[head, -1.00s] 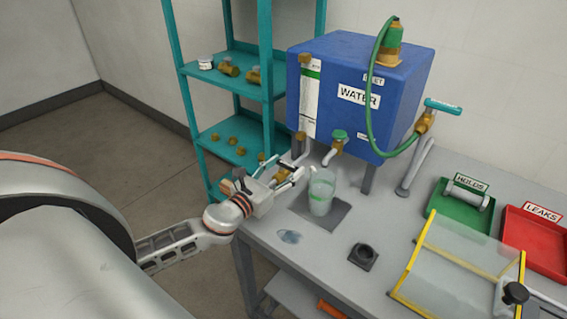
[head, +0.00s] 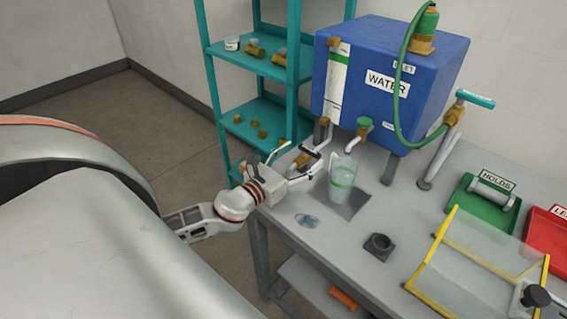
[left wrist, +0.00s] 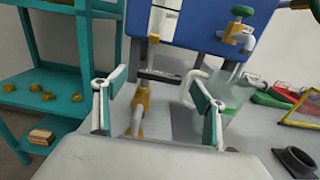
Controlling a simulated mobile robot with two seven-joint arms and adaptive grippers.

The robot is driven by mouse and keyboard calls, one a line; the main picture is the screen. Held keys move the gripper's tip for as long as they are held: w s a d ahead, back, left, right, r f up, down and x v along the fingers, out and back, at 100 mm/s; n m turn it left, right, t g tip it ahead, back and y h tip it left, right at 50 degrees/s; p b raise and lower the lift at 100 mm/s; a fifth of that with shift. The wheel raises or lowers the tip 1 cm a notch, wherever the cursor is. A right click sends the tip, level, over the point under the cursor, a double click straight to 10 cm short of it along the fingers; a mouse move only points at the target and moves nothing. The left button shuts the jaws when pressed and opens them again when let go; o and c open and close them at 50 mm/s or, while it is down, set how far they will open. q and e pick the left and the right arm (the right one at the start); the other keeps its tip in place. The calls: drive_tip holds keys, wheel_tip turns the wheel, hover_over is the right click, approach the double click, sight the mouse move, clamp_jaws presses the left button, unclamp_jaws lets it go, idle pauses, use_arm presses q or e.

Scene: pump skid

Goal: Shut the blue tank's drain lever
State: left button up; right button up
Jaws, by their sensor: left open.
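The blue tank (head: 388,85) stands on legs on the grey bench, labelled WATER. A green-handled brass tap (head: 363,125) sticks out of its front; it also shows in the left wrist view (left wrist: 238,30). Left of it, a brass fitting (left wrist: 140,103) on a pale pipe sits low below the tank's sight gauge. I cannot tell for sure which part is the drain lever. My left gripper (head: 290,160) is open at the bench's left edge, below the tank's front left corner. In the left wrist view its fingers (left wrist: 157,108) stand apart on either side of the brass fitting, with no visible grip.
A clear jar (head: 342,180) stands on a dark mat close right of my left gripper. A teal shelf (head: 262,65) with brass fittings is behind left. A dark socket (head: 379,247), a yellow-edged clear guard (head: 480,262), a green tray (head: 482,212) and a red tray (head: 548,240) lie to the right.

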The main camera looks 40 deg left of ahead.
use_arm(q)
drive_tip(key=s, duration=0.9)
drive_tip(key=shift+s+a, duration=0.15)
drive_tip(key=shift+a, duration=0.15)
drive_tip(key=shift+s, duration=0.1)
